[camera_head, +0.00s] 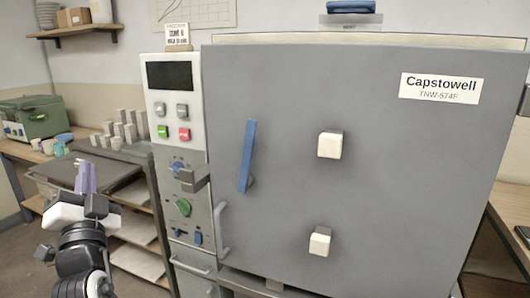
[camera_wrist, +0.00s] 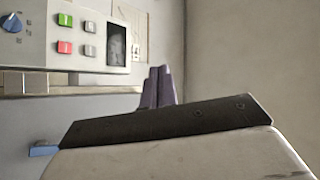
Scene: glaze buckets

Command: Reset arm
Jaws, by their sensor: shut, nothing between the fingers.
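My gripper (camera_head: 84,178) is at the lower left in the head view, raised in front of the shelving left of the kiln. Its purple fingers point up and are shut and empty. In the wrist view the two purple fingers (camera_wrist: 158,87) stand side by side above my dark gripper body, touching nothing. The arm below it comes up from the bottom left of the head view.
A large grey kiln (camera_head: 390,190) with a blue handle (camera_head: 248,155) fills the right. Its control panel (camera_head: 172,125) stands beside my gripper. A rack (camera_head: 128,197) and a worktable with cups and a green case (camera_head: 30,117) are at left.

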